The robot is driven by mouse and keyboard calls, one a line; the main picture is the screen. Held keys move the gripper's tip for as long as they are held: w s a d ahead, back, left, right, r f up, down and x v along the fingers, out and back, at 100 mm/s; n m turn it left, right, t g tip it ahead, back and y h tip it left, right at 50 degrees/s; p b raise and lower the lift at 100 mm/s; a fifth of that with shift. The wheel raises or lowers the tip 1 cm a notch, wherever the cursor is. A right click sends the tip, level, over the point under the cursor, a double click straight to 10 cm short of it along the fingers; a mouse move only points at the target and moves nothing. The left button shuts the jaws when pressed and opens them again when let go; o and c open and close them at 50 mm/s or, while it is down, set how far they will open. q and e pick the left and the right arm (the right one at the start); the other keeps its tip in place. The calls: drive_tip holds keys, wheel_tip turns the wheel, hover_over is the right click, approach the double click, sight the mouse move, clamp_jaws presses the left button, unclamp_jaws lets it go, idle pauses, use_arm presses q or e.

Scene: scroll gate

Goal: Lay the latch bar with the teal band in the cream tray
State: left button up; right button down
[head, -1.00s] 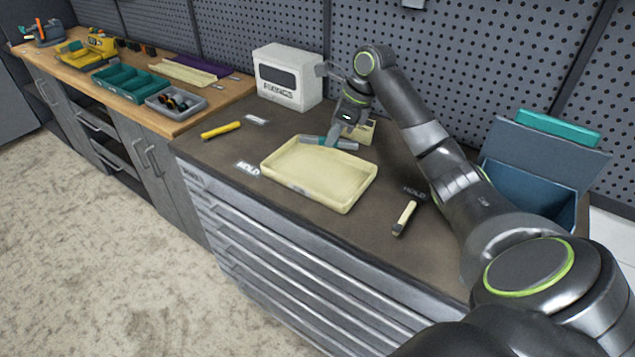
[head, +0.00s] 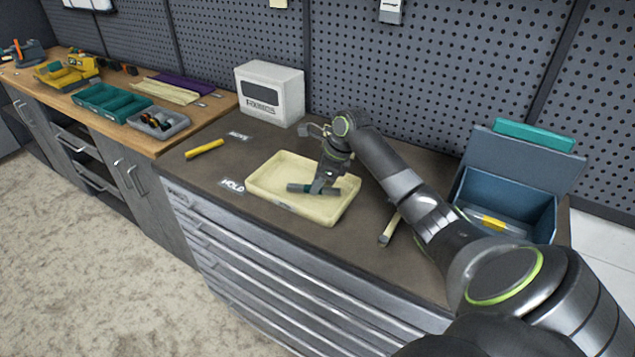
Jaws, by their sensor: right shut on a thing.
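The cream tray (head: 258,185) lies on the dark top of the drawer cabinet. My right gripper (head: 324,186) is over the tray, pointing down, and is shut on the latch bar with the teal band (head: 299,188). The bar is grey at its ends and lies roughly level, within the tray's outline. I cannot tell whether it touches the tray floor. The gripper hides part of the bar and the tray's far right corner. My left gripper is not in view.
A yellow bar (head: 204,149) lies left of the tray, and another bar (head: 389,230) lies right of it, partly behind my arm. A white box (head: 269,92) stands behind. An open blue box (head: 510,205) with a yellow-banded item inside stands at right.

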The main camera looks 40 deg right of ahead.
drive_tip(key=c, duration=1.9)
unclamp_jaws()
drive_tip(key=o, duration=0.5)
drive_tip(key=v, duration=1.2)
drive_tip(key=shift+b, duration=0.4)
